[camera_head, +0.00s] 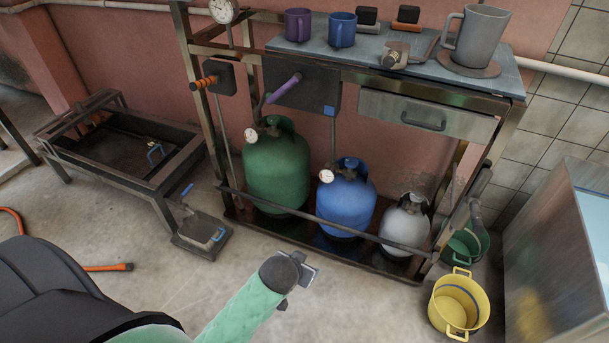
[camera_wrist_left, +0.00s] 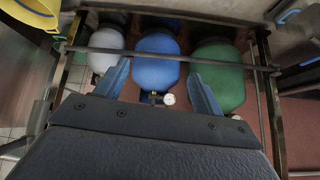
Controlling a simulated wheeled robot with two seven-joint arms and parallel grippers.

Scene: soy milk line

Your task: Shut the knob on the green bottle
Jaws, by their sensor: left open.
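The green bottle (camera_head: 277,172) stands on the left of the rack's lower shelf, upright, with a round gauge (camera_head: 251,135) by its top. A small knob or valve (camera_head: 271,131) seems to sit near its collar; its setting is too small to tell. My left gripper (camera_head: 297,269) is open and empty, in front of and below the rack, apart from the bottles. In the left wrist view, its spread fingers (camera_wrist_left: 160,88) frame the blue bottle (camera_wrist_left: 157,61), and the green bottle (camera_wrist_left: 217,75) is at the right, its top hidden. My right gripper is in no view.
A blue bottle (camera_head: 346,199) and a grey bottle (camera_head: 405,225) stand right of the green one. A metal rail (camera_head: 320,218) crosses in front of them. A purple lever (camera_head: 284,88) hangs above. A yellow bucket (camera_head: 456,305) is at right. The floor before the rack is clear.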

